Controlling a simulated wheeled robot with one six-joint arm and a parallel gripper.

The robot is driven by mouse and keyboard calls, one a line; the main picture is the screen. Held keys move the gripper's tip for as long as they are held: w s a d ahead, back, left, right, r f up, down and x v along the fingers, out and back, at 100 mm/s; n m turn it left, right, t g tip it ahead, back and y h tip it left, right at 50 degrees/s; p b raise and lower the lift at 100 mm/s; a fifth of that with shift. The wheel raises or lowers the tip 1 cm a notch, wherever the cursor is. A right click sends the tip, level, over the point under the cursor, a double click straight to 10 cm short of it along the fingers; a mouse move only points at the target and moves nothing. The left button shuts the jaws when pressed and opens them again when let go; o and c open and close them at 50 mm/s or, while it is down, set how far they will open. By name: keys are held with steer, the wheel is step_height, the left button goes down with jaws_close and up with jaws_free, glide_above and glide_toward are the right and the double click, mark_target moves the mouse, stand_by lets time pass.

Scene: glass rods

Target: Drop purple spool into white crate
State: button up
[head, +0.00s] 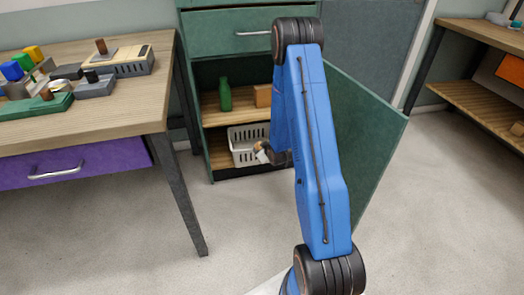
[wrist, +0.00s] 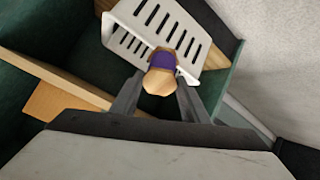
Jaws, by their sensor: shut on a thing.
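The purple spool (wrist: 162,60), with light wooden ends, sits between the fingers of my gripper (wrist: 160,82) in the wrist view. My gripper is shut on it. The white slotted crate (wrist: 122,41) lies just beyond the spool, which overlaps its opening in this view; whether they touch I cannot tell. In the head view the white crate (head: 238,155) stands on the low shelf of the green cabinet, and my gripper (head: 262,153) is at its front right, partly hidden by my arm.
The green cabinet (head: 225,22) stands open, its door (head: 365,135) swung out at right. A green bottle (head: 225,94) and a wooden block (head: 263,95) stand on the shelf above the crate. A cluttered table (head: 110,112) is at left, shelving (head: 480,32) at right.

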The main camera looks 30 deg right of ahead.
steer(key=shift+w+d+f, duration=0.1)
steer(key=shift+w+f, duration=0.1)
steer(key=shift+w, duration=0.25)
steer(key=shift+w+d, duration=0.45)
steer(key=shift+w, duration=1.15)
steer(key=shift+w+d, duration=0.5)
steer(key=shift+w, duration=1.1)
steer(key=shift+w+d, duration=0.45)
steer(key=shift+w, duration=1.15)
steer(key=o, duration=1.3)
steer(key=shift+o, duration=0.2)
steer(key=shift+s+a+r, duration=0.2)
steer(key=shift+s+r, duration=0.05)
steer(key=shift+s, duration=0.5)
steer(key=shift+s+a+r, duration=0.2)
steer(key=shift+s+r, duration=0.05)
steer(key=shift+s, duration=0.45)
